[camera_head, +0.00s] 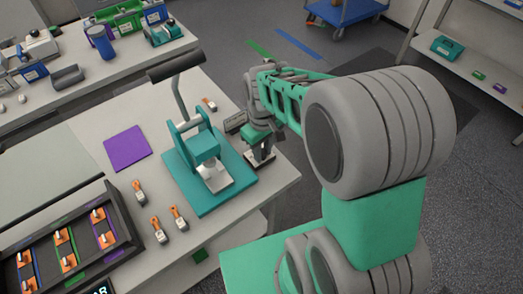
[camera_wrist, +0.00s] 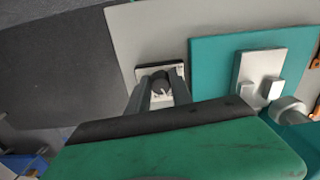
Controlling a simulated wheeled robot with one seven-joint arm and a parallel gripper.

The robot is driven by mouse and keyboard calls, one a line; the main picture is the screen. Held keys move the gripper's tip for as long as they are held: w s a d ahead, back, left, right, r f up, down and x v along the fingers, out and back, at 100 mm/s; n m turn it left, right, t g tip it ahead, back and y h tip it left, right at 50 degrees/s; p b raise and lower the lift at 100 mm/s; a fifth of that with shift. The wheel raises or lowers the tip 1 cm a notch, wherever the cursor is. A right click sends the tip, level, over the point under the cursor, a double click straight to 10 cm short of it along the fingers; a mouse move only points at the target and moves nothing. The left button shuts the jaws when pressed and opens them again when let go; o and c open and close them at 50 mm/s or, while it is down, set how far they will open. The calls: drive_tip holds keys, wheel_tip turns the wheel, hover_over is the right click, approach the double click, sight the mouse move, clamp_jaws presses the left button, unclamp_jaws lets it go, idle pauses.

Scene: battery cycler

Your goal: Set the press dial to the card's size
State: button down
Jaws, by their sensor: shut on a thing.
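The teal press (camera_head: 196,150) stands on its teal base plate (camera_head: 225,198), with its dark-handled lever raised. Part of the plate also shows in the wrist view (camera_wrist: 215,65). The dial (camera_wrist: 160,82) is a small dark knob on a light plate with a dark border, on the table beside the press base. My gripper (camera_wrist: 161,96) points down at it, its two grey fingers shut on the knob. In the head view my gripper (camera_head: 261,153) hides most of the dial. A small grey card (camera_head: 236,121) stands behind the press; its text is not readable.
A purple square (camera_head: 126,148) lies left of the press. Several orange-and-white pieces lie in front of it, near a dark tray (camera_head: 130,238). Another orange piece (camera_head: 209,104) lies behind the press. The table's right edge is close to my gripper; open floor lies beyond.

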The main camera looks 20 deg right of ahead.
drive_tip(key=c, duration=1.4)
unclamp_jaws()
drive_tip(key=shift+w+a+r, duration=0.1)
drive_tip(key=shift+w, duration=0.1)
drive_tip(key=shift+c, duration=0.2)
drive_tip(key=o, duration=0.3)
drive_tip(key=shift+s, duration=0.1)
wheel_tip(320, 180, up, 8)
drive_tip(key=shift+f+b, duration=0.15)
drive_tip(key=shift+b, duration=0.35)
